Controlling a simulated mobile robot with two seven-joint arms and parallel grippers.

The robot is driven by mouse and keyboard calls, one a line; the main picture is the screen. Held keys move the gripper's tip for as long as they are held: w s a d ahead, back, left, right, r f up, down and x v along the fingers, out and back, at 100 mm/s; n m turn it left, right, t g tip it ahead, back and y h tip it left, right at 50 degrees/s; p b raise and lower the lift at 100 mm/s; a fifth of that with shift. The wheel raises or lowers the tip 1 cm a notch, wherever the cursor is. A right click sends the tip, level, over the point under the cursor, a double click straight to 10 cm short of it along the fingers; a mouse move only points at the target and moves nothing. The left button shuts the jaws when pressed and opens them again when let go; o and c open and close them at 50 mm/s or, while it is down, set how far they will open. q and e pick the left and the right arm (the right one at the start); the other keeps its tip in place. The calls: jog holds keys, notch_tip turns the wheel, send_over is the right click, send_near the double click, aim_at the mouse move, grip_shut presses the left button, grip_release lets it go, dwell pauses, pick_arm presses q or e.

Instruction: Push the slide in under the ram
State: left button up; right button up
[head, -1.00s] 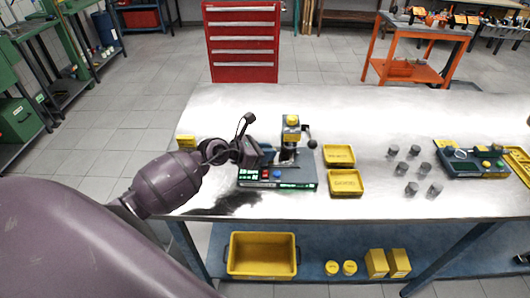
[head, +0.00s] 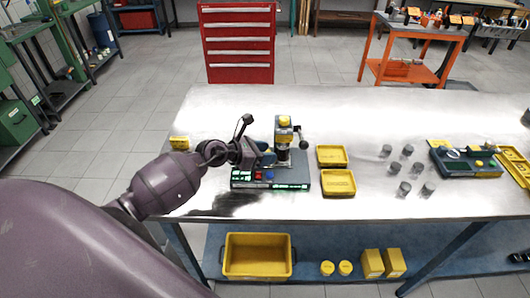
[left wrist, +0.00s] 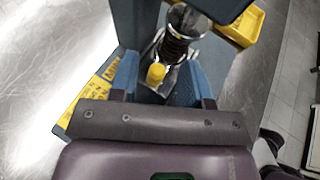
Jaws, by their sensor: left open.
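The press (head: 284,130) stands on a dark base with lit panels (head: 288,183) on the bench. Its ram (left wrist: 186,28) shows as a dark ribbed cylinder in the left wrist view, above a shiny metal slide with a yellow knob (left wrist: 156,73). My left gripper (head: 267,157) is at the left side of the press. In the left wrist view its blue fingers (left wrist: 157,82) are apart, on either side of the yellow knob. I cannot tell whether they touch it. The slide is mostly hidden behind the gripper in the head view. My right gripper is not in view.
Two yellow trays (head: 332,155) lie right of the press. Several grey cylinders (head: 407,150) and another device (head: 465,160) stand further right. A small yellow block (head: 180,142) is left of my gripper. The bench behind the press is clear.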

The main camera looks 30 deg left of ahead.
pick_arm(q)
jog(key=shift+s, duration=0.1)
jog(key=v, duration=1)
jog(key=shift+s+a+r+b, duration=0.2)
jog(key=shift+s+b, duration=0.05)
jog(key=shift+b, duration=0.1)
